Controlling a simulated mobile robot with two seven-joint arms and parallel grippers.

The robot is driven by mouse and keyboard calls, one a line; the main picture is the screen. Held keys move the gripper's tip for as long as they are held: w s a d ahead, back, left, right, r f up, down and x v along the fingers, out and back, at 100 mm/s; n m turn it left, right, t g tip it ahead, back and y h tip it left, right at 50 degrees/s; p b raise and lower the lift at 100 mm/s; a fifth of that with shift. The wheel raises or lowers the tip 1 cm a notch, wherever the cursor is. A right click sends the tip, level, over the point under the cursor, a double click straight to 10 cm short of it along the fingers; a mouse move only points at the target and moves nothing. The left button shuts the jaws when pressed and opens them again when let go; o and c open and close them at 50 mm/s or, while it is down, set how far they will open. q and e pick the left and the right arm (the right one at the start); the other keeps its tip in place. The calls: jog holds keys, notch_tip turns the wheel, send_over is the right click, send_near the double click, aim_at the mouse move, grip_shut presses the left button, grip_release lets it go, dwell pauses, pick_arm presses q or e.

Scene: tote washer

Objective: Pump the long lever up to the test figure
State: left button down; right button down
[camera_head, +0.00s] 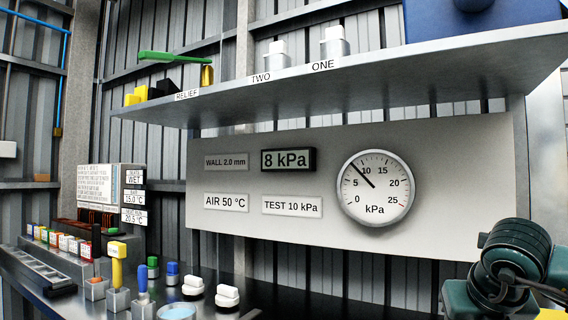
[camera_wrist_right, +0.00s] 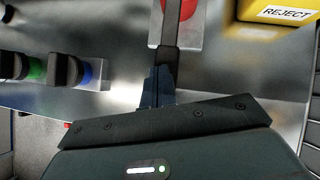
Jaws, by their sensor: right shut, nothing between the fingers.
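The round gauge (camera_head: 376,189) on the pale panel has its needle between 5 and 10 kPa. The digital display (camera_head: 288,160) reads 8 kPa. The test plate (camera_head: 292,206) reads TEST 10 kPa. A lever with a long green handle (camera_head: 175,57) lies near level above the RELIEF label; I cannot pick out another long lever for certain. My right gripper (camera_wrist_right: 168,50) shows in the right wrist view, shut and empty, in front of a red round thing (camera_wrist_right: 185,20). I cannot tell whether it touches that. My left gripper is not in view.
A metal shelf (camera_head: 400,80) juts out above the panel, with white buttons marked TWO and ONE. Yellow and blue handles and several knobs stand on the bench at lower left. A yellow REJECT block (camera_wrist_right: 280,12) and green and blue knobs lie beside my right gripper.

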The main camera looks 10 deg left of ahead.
notch_tip(320, 180, up, 9)
jog(key=p, duration=0.4)
jog(key=shift+f, duration=0.15)
dwell(0.8)
jog(key=shift+p, duration=0.3)
dwell(0.9)
